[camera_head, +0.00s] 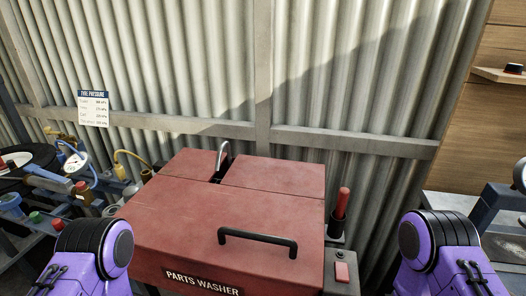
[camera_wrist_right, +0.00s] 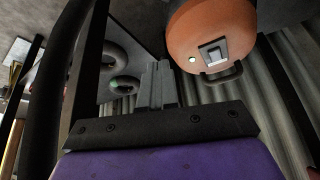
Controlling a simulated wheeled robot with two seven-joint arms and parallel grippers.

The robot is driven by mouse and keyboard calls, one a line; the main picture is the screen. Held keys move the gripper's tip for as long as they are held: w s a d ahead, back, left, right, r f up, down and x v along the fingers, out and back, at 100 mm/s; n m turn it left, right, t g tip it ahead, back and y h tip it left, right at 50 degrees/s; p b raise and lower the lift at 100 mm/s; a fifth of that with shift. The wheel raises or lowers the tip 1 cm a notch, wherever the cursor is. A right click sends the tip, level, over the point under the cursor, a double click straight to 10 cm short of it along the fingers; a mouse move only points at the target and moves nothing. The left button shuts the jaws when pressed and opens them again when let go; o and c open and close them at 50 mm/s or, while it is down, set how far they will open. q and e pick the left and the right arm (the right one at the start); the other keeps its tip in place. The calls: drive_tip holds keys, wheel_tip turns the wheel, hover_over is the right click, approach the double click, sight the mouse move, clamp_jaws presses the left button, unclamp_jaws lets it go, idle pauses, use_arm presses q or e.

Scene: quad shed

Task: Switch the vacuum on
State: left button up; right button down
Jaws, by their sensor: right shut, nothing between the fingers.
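An orange rounded body (camera_wrist_right: 208,28), which looks like the vacuum, is at the top of the right wrist view, partly cut off by the frame. Whether the switch is on or off, I cannot tell. The head view shows neither the vacuum nor my grippers, only my purple arm links.
A red parts washer (camera_head: 170,232) with a black handle stands in front of me. A workbench with gauges (camera_head: 77,163) is at left, and another bench (camera_head: 455,206) at right. Corrugated wall closes the back. Dark rings (camera_wrist_right: 126,58) and a dark post (camera_wrist_right: 87,70) are left of my right gripper.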

drive_tip(key=s+r+g, duration=0.1)
drive_tip(key=s, duration=0.5)
drive_tip(key=shift+d, duration=0.25)
drive_tip(key=shift+w, duration=0.1)
drive_tip(key=w+a+r+n+t+y+b, duration=0.15)
drive_tip(key=w+n+b, duration=0.5)
drive_tip(key=w, duration=0.95)
drive_tip(key=w+a+r+n+y+b, duration=0.2)
drive_tip(key=w+n+b, duration=0.4)
drive_tip(key=w, duration=0.9)
drive_tip(key=s+n+g, duration=0.1)
drive_tip(key=n, duration=0.2)
drive_tip(key=s+d+n+g, duration=0.1)
drive_tip(key=s+n+g, duration=0.1)
drive_tip(key=n, duration=0.1)
drive_tip(key=s+n+g, duration=0.2)
drive_tip(key=n, duration=0.2)
drive_tip(key=shift+d+r+h+p, duration=0.25)
drive_tip(key=shift+p, duration=0.15)
